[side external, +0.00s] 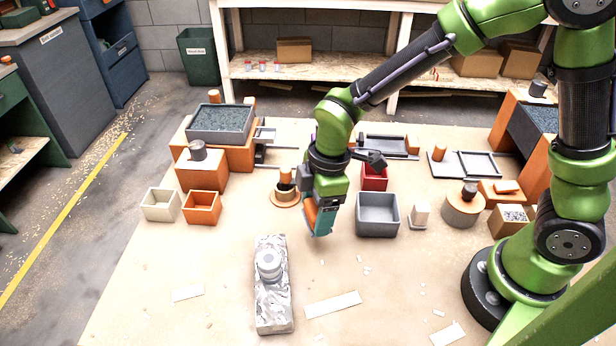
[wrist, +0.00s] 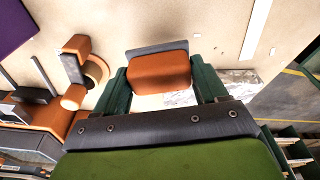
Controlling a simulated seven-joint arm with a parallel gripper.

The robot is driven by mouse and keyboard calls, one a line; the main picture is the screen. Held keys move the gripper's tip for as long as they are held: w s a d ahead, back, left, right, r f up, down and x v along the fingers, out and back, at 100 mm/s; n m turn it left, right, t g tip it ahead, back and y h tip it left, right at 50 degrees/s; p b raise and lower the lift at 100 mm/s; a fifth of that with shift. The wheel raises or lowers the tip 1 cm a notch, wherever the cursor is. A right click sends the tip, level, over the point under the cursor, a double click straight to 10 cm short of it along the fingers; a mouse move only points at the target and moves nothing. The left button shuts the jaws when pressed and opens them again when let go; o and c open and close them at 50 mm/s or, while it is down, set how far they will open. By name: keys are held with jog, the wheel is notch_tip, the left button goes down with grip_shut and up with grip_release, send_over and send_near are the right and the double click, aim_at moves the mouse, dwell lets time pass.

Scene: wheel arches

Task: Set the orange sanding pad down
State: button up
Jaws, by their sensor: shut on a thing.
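The orange sanding pad (wrist: 160,73), with a grey face along one edge, is between the two green fingers of my gripper (wrist: 162,86) in the wrist view. In the side external view, my gripper (side external: 320,222) points down over the table, and part of the orange pad (side external: 310,211) shows at its left side. My gripper is shut on the pad. The pad looks tilted, and its gap to the table is hard to judge. A grey-white marbled block (side external: 273,305) with a round grey piece on top lies in front; its marbled surface (wrist: 180,98) also shows in the wrist view.
A grey bin (side external: 377,226) and a red bin (side external: 374,183) stand right of my gripper. An orange round dish (side external: 285,201) holding a cylinder is to its left. Orange (side external: 202,212) and cream boxes (side external: 160,209) stand further left. The front table is mostly clear, with pale strips (side external: 332,305).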

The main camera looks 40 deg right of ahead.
jog(key=w+a, duration=0.2)
jog(key=w, duration=0.2)
jog(key=w+a+f, duration=0.1)
jog(key=w+a, duration=0.2)
jog(key=w, duration=0.2)
jog(key=w+a, duration=0.2)
jog(key=w, duration=0.2)
jog(key=shift+w+a+f, duration=0.35)
jog(key=shift+a+f, duration=0.05)
jog(key=shift+f, duration=1.7)
jog(key=shift+f, duration=0.15)
jog(key=o, duration=1.1)
jog(key=shift+c, duration=0.2)
